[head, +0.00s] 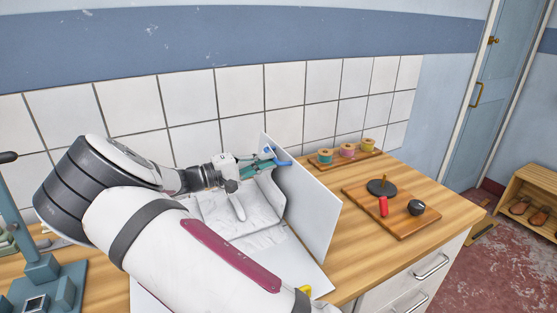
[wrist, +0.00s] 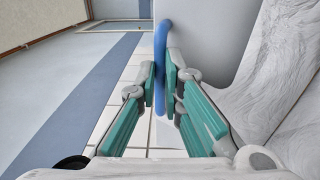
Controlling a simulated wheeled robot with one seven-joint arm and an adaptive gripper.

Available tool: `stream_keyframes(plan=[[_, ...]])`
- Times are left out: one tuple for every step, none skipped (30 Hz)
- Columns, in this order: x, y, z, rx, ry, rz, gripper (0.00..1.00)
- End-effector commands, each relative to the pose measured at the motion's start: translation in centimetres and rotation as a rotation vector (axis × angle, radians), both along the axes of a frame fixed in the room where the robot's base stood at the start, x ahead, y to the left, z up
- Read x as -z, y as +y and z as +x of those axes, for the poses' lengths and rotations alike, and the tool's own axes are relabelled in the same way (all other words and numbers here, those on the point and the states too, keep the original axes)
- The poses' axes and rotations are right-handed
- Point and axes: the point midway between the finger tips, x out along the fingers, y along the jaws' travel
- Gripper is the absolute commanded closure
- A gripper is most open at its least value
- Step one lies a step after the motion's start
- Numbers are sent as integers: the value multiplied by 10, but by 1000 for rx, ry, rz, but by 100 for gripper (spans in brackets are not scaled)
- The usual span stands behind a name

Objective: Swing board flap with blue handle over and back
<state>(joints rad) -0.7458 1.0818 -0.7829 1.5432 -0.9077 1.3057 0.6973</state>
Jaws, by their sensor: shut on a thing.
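The white board flap (head: 309,207) stands nearly upright on its edge, beside a white cloth (head: 220,214) lying on the board. The blue handle (head: 282,162) is at the flap's upper left edge. My gripper (head: 272,160) has come in from the left and is shut on the handle. In the wrist view, the teal fingers of my gripper (wrist: 163,88) press on the blue handle (wrist: 161,60) from both sides, with the pale flap (wrist: 205,35) behind. My arm hides part of the board and cloth.
A wooden board (head: 392,209) with a black disc, a red item and a dark knob sits right of the flap. A spool rack (head: 344,159) stands behind it. A teal device (head: 40,265) stands at left. Bare wooden counter (head: 345,262) lies right of the flap.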

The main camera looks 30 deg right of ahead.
Motion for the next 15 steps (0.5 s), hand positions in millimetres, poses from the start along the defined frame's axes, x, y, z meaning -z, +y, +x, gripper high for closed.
stream_keyframes(plan=[[5, 9, 2, -4, 1, -50, 100], [2, 8, 1, 1, -1, -49, 98], [0, 6, 0, 2, -2, -43, 89], [0, 6, 0, 2, -2, -42, 82], [0, 6, 0, 2, -2, -41, 75], [0, 6, 0, 2, -1, -40, 70], [1, 6, 0, 2, -1, -40, 70], [1, 6, 0, 2, -1, -39, 70], [1, 6, 0, 2, 0, -39, 70], [1, 6, 0, 2, 0, -39, 70], [1, 6, 0, 2, 0, -38, 70], [1, 6, 0, 2, 0, -38, 70], [1, 6, 0, 2, 0, -38, 70], [1, 6, 0, 2, 0, -37, 70], [1, 7, 0, 1, 0, -37, 70]])
